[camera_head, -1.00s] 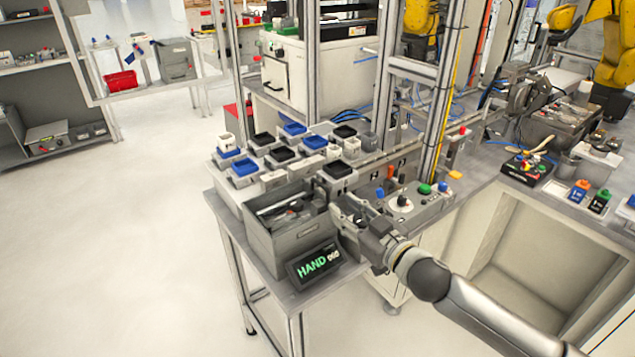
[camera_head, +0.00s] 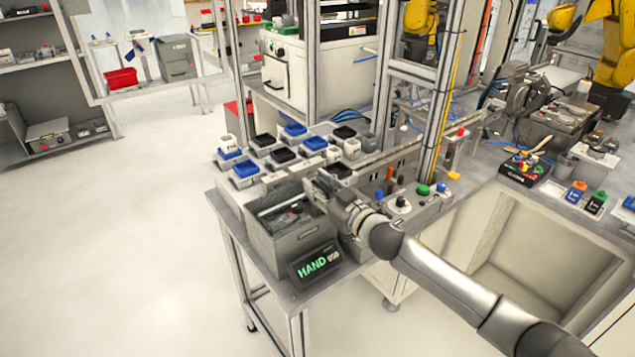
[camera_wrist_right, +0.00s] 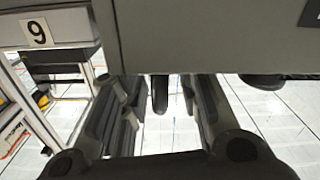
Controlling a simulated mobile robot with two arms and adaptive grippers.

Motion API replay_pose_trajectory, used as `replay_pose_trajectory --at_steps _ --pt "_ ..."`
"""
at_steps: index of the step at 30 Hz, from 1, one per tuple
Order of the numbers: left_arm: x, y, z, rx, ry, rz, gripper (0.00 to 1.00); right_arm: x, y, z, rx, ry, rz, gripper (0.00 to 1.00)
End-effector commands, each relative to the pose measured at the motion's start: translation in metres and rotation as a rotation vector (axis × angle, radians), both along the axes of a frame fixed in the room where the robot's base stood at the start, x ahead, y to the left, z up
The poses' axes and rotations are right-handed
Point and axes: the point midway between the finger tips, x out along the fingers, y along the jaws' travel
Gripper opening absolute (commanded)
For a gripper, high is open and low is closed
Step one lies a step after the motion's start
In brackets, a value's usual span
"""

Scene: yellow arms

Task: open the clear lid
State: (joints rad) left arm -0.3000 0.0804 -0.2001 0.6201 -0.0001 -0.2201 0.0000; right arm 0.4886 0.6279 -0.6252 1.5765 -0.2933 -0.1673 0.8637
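A grey box (camera_head: 290,246) stands at the front end of the bench in the head view. Its top (camera_head: 272,204) looks clear or open, with dark items visible inside; I cannot tell how the clear lid sits. My right gripper (camera_head: 322,186) is at the box's upper right back corner. In the right wrist view the two fingers (camera_wrist_right: 160,112) are apart, with a dark rounded piece (camera_wrist_right: 160,94) showing between them below a grey wall (camera_wrist_right: 200,40). I cannot tell whether they touch it. My left gripper is out of view.
Several blue and black trays (camera_head: 285,155) stand behind the box. A display reading HAND (camera_head: 315,263) is at its front. A control panel with coloured knobs (camera_head: 402,203) lies to the right. The floor to the left (camera_head: 110,240) is clear.

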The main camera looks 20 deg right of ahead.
Motion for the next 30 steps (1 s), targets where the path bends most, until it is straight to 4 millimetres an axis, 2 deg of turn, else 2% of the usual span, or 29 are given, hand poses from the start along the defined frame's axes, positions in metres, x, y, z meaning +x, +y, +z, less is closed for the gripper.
replay_pose_trajectory --at_steps 12,13,20,30 --pt "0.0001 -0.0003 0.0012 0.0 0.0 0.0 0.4 0.0069 0.0027 0.0 0.0 0.0 0.0 0.3" --pt "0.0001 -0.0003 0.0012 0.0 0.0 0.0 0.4 0.0069 0.0027 0.0 0.0 0.0 0.0 0.29" --pt "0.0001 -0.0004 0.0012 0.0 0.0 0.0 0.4 0.0068 0.0024 0.0 -0.001 0.0 0.0 0.0" --pt "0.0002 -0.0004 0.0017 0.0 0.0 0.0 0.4 0.0071 0.0011 0.0004 -0.005 0.0 -0.003 0.0"
